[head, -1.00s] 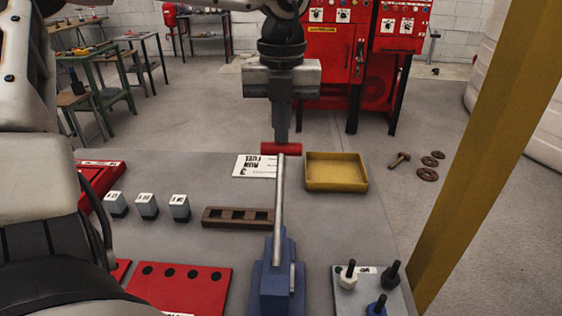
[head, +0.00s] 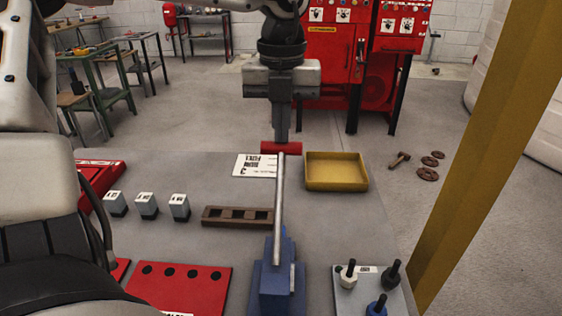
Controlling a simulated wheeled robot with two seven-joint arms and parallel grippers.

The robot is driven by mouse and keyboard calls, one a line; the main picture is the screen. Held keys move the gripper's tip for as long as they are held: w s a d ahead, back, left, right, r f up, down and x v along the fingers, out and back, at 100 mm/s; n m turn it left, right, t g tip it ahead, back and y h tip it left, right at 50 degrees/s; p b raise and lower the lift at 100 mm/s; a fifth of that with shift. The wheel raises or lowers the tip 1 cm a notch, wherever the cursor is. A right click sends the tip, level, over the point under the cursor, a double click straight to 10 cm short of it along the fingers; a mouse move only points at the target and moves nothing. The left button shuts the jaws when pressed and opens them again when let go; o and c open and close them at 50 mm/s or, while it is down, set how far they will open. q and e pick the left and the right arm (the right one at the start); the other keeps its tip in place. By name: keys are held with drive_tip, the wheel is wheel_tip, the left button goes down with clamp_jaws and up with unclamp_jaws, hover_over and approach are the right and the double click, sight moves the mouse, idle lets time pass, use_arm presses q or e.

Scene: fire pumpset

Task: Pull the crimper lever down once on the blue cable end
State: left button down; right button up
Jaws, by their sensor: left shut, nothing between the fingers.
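The crimper is a blue body (head: 275,280) at the front middle of the grey table, with a long grey lever (head: 278,205) standing up from it. The lever ends in a red cross handle (head: 281,148). My left gripper (head: 281,138) points down, shut and empty, right at the red handle in the picture. I cannot tell whether the fingertips touch the handle or are just behind it. No blue cable end shows clearly; the crimper's jaw area is hidden from this angle. My right gripper is not in view.
A yellow tray (head: 336,184) sits right of the lever. A brown slotted rack (head: 237,217), a white card (head: 257,166) and small grey blocks (head: 147,206) are to its left. A plate with black and blue-based posts (head: 368,289) is at front right. A yellow post (head: 490,150) rises at right.

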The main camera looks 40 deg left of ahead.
use_arm(q)
drive_tip(key=shift+f+b, duration=0.85)
drive_tip(key=shift+f, duration=0.3)
drive_tip(key=shift+w+a+f+b, duration=0.2)
drive_tip(key=shift+f+b, duration=0.25)
drive_tip(key=shift+f, duration=0.1)
drive_tip(key=shift+w+a+f+b, duration=0.2)
drive_tip(key=shift+f+b, duration=0.25)
drive_tip(key=shift+f, duration=0.1)
drive_tip(key=shift+w+a, duration=0.1)
drive_tip(key=shift+w, duration=0.05)
drive_tip(key=shift+f, duration=0.15)
drive_tip(key=shift+w+a+f+b, duration=0.2)
drive_tip(key=shift+w+f+b, duration=0.05)
drive_tip(key=shift+f+b, duration=0.4)
drive_tip(key=shift+w+a+f+b, duration=0.15)
drive_tip(key=shift+w+f+b, duration=0.05)
drive_tip(key=shift+f+b, duration=0.4)
drive_tip(key=shift+f, duration=0.1)
